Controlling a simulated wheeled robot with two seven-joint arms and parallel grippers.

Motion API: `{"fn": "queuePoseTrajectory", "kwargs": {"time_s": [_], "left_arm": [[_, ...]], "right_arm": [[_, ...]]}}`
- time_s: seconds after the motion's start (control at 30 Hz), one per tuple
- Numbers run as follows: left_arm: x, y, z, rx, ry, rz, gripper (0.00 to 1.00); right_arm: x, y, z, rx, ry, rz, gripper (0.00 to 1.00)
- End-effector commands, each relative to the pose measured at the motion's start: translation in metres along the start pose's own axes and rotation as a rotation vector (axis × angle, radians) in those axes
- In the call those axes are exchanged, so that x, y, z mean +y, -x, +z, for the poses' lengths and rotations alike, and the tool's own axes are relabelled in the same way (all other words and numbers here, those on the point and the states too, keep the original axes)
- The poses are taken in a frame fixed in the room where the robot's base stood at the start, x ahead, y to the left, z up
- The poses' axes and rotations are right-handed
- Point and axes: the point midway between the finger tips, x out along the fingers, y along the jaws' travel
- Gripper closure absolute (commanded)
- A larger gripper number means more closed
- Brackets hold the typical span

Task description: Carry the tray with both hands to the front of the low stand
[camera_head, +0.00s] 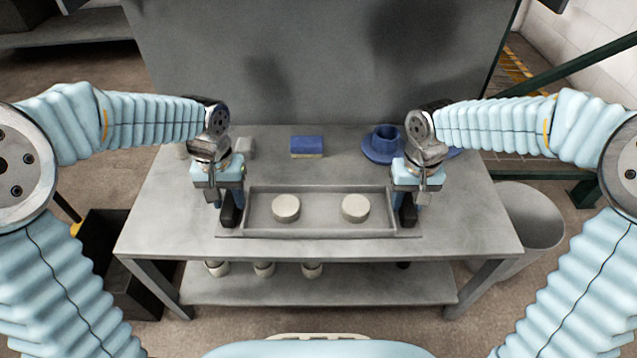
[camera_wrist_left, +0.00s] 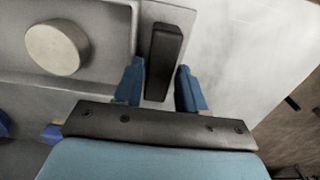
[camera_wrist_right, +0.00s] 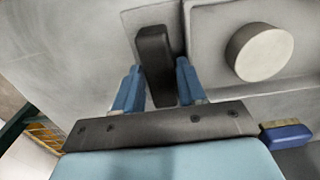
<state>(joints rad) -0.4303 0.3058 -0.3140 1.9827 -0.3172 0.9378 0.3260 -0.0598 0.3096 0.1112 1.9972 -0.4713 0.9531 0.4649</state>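The grey tray (camera_head: 320,232) lies on the metal table and carries two round pale discs, a left one (camera_head: 286,208) and a right one (camera_head: 355,208). It has a black handle at each end. My left gripper (camera_head: 231,205) is at the left handle; in the left wrist view its blue fingers (camera_wrist_left: 158,85) stand open on either side of that handle (camera_wrist_left: 164,55), with gaps showing. My right gripper (camera_head: 408,205) is at the right handle; in the right wrist view its fingers (camera_wrist_right: 158,88) stand open around that handle (camera_wrist_right: 155,60). I see no low stand that I can tell for sure.
Behind the tray on the table are a blue and yellow sponge (camera_head: 307,147) and a blue cup on a saucer (camera_head: 384,145). Several pale cups stand on the lower shelf (camera_head: 330,284). A round grey bin (camera_head: 530,220) is at the right. The table's front strip is clear.

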Motion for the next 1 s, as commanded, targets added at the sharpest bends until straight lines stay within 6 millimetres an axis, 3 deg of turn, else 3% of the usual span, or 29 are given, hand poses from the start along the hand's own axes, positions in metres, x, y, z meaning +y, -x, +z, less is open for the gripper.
{"fn": "queuePoseTrajectory", "kwargs": {"time_s": [0.1, 0.47, 0.5, 0.77, 1.0], "left_arm": [[0.0005, 0.0017, -0.0001, 0.001, 0.0, 0.001, 0.43], [0.0027, 0.0024, -0.0003, 0.002, -0.003, 0.004, 0.43], [0.0028, 0.0025, -0.0003, 0.003, -0.003, 0.004, 0.52], [0.0041, 0.0028, -0.0003, 0.003, -0.004, 0.006, 0.14], [0.0056, 0.003, -0.0004, 0.005, -0.007, 0.008, 0.16]], "right_arm": [[-0.0001, 0.0013, 0.0, 0.0, 0.0, 0.0, 0.43], [-0.0025, 0.0022, -0.0003, 0.002, 0.002, -0.004, 0.43], [-0.0026, 0.0023, -0.0003, 0.002, 0.002, -0.005, 0.43], [-0.0039, 0.0027, -0.0004, 0.004, 0.003, -0.007, 0.43], [-0.0053, 0.0029, -0.0006, 0.005, 0.005, -0.008, 0.43]]}}
